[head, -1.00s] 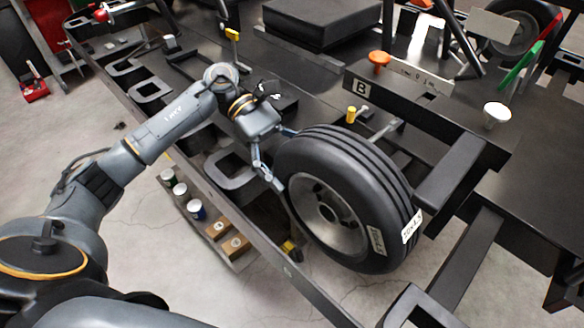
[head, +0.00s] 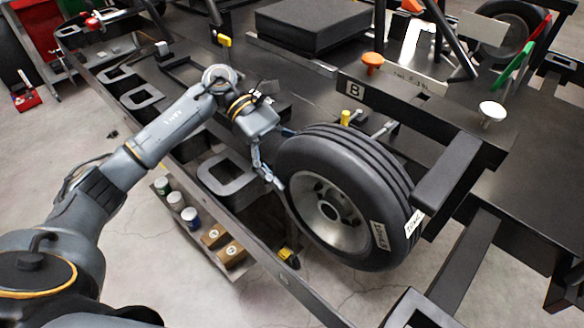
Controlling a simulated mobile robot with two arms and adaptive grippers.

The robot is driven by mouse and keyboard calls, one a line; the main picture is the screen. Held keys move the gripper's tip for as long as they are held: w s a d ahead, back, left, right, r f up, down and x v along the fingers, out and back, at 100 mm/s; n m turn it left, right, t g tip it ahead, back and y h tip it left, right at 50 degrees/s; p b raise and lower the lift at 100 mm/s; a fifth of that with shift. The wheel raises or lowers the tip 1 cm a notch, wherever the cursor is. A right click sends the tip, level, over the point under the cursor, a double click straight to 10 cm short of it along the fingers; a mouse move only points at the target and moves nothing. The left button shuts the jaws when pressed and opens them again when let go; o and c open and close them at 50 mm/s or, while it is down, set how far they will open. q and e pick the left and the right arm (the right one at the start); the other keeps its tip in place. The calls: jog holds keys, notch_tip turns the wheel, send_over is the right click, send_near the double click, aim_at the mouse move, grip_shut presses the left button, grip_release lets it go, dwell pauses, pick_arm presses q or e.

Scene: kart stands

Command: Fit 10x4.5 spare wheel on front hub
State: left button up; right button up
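The spare wheel (head: 400,185) is a black grooved tyre on a silver rim (head: 345,235), with white size labels on the tyre. It is upright and tilted, centre right in the head view. My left gripper (head: 277,158) is shut on the upper left edge of the tyre, one finger on the rim side and one at the tread. A short silver stub (head: 384,130), perhaps the front hub, shows just behind the tyre's top, beside a yellow-capped part (head: 345,117). Whether wheel and stub touch cannot be told. My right gripper is not in view.
A dark beam marked B (head: 354,91) carries an orange knob (head: 372,60) and a white knob (head: 491,110) behind the wheel. A black frame bar (head: 450,172) lies close to the wheel's right. Several cans and boxes stand on a low shelf (head: 187,228) at left.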

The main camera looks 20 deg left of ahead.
pick_arm(q)
jog(key=shift+w+d+r+b, duration=0.25)
jog(key=shift+w+b, duration=0.1)
jog(key=shift+w, duration=0.2)
jog(key=o, duration=1.8)
jog(key=shift+s, duration=0.1)
jog(key=shift+c, duration=0.2)
jog(key=shift+f, duration=0.15)
